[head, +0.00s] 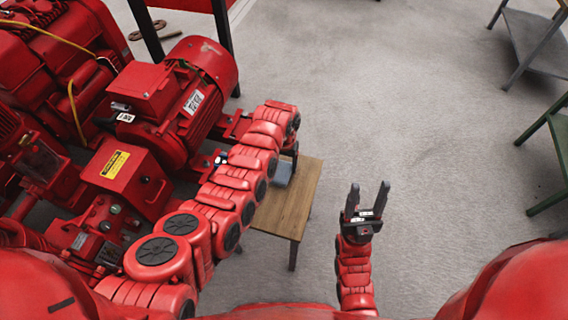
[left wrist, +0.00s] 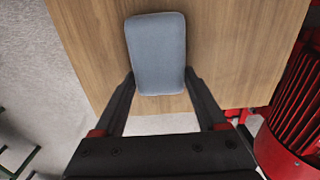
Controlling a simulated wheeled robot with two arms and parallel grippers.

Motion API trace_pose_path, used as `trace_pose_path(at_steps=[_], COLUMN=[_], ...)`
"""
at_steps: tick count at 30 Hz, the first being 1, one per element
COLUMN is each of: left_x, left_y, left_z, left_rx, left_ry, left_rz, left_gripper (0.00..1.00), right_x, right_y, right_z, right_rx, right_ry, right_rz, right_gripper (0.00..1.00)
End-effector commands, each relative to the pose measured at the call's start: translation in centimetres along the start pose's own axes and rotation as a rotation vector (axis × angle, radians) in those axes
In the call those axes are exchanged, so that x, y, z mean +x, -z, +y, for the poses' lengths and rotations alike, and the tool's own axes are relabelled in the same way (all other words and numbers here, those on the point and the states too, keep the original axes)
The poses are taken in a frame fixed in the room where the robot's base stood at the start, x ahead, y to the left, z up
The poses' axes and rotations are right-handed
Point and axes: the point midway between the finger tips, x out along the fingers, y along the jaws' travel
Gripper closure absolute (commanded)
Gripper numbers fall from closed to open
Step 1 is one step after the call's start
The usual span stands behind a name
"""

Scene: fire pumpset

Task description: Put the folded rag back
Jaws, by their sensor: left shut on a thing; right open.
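The folded rag (head: 283,173) is a small blue-grey pad with rounded corners. It is over the small wooden table (head: 299,207), near the table's far left part in the head view. In the left wrist view the rag (left wrist: 157,45) sits between the fingertips of my left gripper (left wrist: 159,80), which is shut on its near end. I cannot tell whether the rag touches the tabletop. In the head view my left arm hides part of the table and most of that gripper. My right gripper (head: 366,200) is open and empty, above the floor right of the table.
A big red pump and motor set (head: 160,95) fills the left side, close beside the table and my left arm. A grey-topped stand (head: 535,42) and a green-framed one (head: 556,150) are at the right. The floor (head: 400,100) between is clear.

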Motion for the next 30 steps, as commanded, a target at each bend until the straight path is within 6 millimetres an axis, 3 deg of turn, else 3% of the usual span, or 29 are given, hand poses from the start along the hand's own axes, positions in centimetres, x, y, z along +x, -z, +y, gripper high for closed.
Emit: trace_pose_path(at_steps=[9, 10, 14, 24, 30], left_x=[0.3, 0.2, 0.2, -0.6, -3.5], left_y=[0.1, 0.1, 0.1, 0.2, 0.2], left_z=[0.0, 0.0, 0.0, 0.0, 0.0], left_rx=[0.000, 0.000, 0.000, 0.000, 0.000], left_ry=[0.000, 0.000, 0.000, 0.000, -0.001], left_rz=[0.002, 0.002, 0.002, 0.005, 0.010], left_gripper=[0.59, 0.20, 0.00, 0.00, 0.00], right_x=[-0.3, -0.2, -0.1, 0.1, 0.5], right_y=[-0.1, 0.0, 0.0, 0.0, 0.1], right_z=[0.0, 0.0, 0.0, 0.0, 0.0], right_rx=[0.000, 0.000, 0.000, 0.000, 0.000], right_ry=[0.000, 0.000, 0.000, 0.000, 0.000], right_rz=[0.000, 0.000, 0.000, 0.000, 0.000], right_gripper=[0.47, 0.47, 0.47, 0.47, 0.47])
